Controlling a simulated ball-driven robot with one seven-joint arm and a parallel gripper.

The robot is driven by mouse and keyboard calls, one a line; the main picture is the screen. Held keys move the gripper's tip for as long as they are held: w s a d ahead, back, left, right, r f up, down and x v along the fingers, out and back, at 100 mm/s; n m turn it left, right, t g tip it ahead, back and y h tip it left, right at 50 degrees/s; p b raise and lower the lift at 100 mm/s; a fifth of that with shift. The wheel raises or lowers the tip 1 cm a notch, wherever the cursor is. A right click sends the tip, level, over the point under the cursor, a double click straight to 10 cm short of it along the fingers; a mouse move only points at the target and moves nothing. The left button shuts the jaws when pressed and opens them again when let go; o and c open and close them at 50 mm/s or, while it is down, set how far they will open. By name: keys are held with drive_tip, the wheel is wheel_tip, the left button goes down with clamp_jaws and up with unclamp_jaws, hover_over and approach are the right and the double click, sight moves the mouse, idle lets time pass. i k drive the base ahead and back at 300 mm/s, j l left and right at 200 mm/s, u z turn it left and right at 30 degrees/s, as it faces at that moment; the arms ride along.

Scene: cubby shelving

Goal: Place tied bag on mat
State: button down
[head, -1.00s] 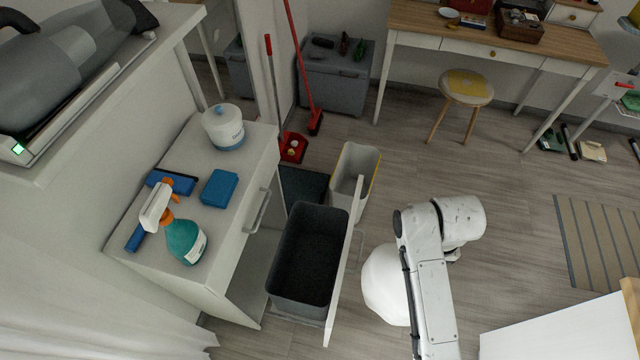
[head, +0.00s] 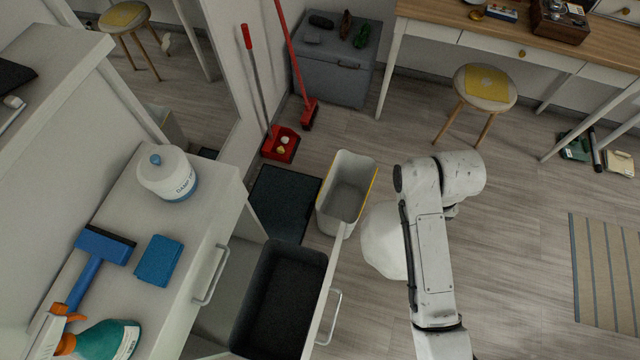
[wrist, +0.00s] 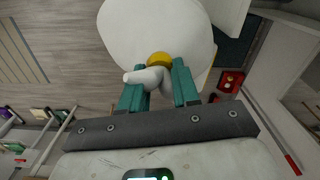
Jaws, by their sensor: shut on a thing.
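The tied bag is white and rounded; it shows left of my arm in the head view (head: 381,242) and fills the top middle of the wrist view (wrist: 155,30). My gripper (wrist: 158,82) has teal fingers shut on the bag's twisted neck, just below a yellow tie (wrist: 159,59). The bag hangs above the floor; my arm hides its right side in the head view. A dark mat (head: 284,202) lies flat on the floor, left of the bag and apart from it. Its near edge is partly hidden by the pulled-out drawer.
An open grey bin (head: 345,190) stands between the mat and the bag. A pulled-out drawer with a dark bin (head: 285,300) is in front of the mat. A red dustpan (head: 281,144) lies behind it. A striped rug (head: 605,270) lies at far right, with open floor between.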

sight(284, 209)
drive_tip(key=i+l+u, duration=0.3)
drive_tip(key=i, duration=0.15)
drive_tip(key=i+l+u, duration=1.25)
drive_tip(key=l+u, duration=0.3)
drive_tip(key=l, duration=0.25)
drive_tip(key=i, duration=0.05)
